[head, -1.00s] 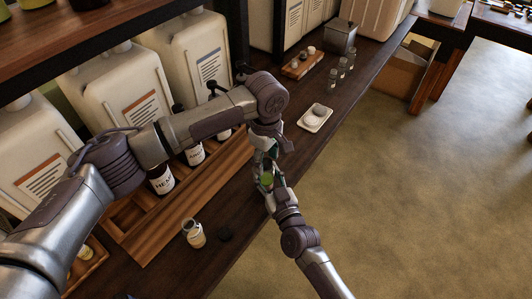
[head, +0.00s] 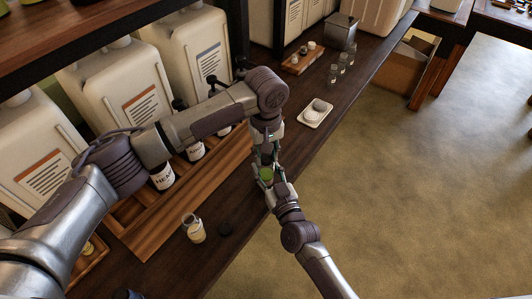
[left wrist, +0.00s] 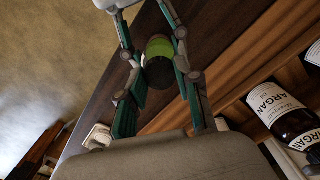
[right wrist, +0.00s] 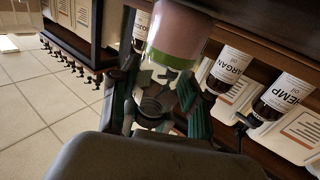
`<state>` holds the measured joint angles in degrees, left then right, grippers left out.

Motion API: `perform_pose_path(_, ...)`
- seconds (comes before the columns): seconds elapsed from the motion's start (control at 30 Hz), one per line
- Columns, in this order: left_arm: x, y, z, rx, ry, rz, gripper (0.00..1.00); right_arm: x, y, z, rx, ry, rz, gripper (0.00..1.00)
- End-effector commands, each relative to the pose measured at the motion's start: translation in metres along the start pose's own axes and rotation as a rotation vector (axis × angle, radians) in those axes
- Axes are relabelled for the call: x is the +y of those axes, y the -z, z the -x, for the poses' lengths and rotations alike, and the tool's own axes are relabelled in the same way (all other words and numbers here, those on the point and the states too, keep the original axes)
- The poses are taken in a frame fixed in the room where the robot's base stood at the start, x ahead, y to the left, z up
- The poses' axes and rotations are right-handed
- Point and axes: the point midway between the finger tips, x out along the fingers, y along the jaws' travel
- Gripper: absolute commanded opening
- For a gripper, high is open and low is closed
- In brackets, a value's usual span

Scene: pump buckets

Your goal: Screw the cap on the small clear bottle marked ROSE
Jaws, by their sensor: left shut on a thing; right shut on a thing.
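My left gripper (head: 266,150) and right gripper (head: 268,172) meet tip to tip above the dark counter, the left one above. A small bottle with a green part (head: 266,176) sits in the right gripper; its green side also shows in the left wrist view (left wrist: 160,46). Clear glass (right wrist: 156,98) shows between the right fingers in the right wrist view. A dark piece, likely the cap (left wrist: 160,72), is between the left fingertips. Fingers hide the joint between bottle and cap, and I cannot read ROSE. A pink and green surface (right wrist: 180,38) lies beyond the right fingertips.
A white dish (head: 315,115), small clear bottles (head: 341,67) and a wooden tray (head: 300,62) are farther back. Labelled oil bottles (head: 163,177) stand in a wooden rack on the left.

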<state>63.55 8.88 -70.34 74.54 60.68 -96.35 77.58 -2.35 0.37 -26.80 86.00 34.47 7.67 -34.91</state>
Motion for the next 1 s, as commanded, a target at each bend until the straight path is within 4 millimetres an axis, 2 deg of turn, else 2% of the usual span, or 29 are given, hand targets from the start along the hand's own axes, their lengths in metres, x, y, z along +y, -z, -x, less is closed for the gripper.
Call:
perform_pose_path(0.1,-0.0001,-0.0003,-0.0006,-0.001,0.001,-0.298,0.00,0.0002,-0.0001,0.0001,0.000,0.000,0.000,0.00)
perform_pose_path(0.8,-0.0004,0.0010,-0.0014,-0.001,0.003,-2.099,0.00,0.0003,-0.0002,0.0001,0.000,-0.001,0.000,0.00)
perform_pose_path(0.9,-0.0002,0.0012,-0.0014,-0.001,0.003,-2.299,0.00,0.0003,-0.0001,0.0001,0.000,-0.001,0.000,0.00)
perform_pose_path(0.97,-0.0002,0.0013,-0.0013,-0.001,0.002,-2.384,0.00,0.0003,-0.0001,0.0001,0.000,-0.001,0.000,0.00)
perform_pose_path(1.0,-0.0001,0.0012,-0.0014,0.000,0.002,-2.372,0.00,0.0003,-0.0002,0.0001,0.000,-0.001,0.000,0.00)
